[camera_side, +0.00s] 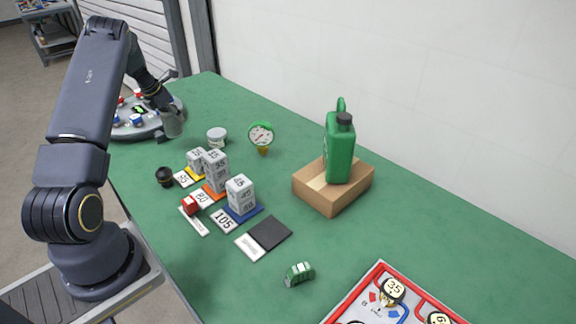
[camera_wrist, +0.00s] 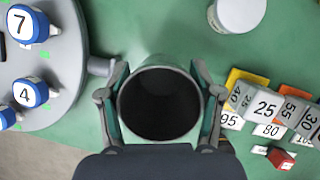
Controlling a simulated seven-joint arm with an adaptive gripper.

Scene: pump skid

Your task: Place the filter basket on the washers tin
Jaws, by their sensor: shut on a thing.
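The filter basket (camera_side: 173,126) is a grey, open-topped cylinder with a dark inside. It also shows in the middle of the wrist view (camera_wrist: 158,105). My gripper (camera_side: 166,107) is shut on it, with one finger on each side in the wrist view (camera_wrist: 160,98). The basket looks upright, beside the round grey board; whether its bottom touches anything is unclear. The washers tin (camera_side: 217,138) is a small round tin with a pale lid, standing on the green table to the right of the basket. Its lid shows at the top of the wrist view (camera_wrist: 238,12), apart from the basket.
The round grey board (camera_wrist: 50,85) carries blue and red knobs. Several numbered grey blocks (camera_side: 215,172) stand on coloured pads. The tin's lid is clear.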

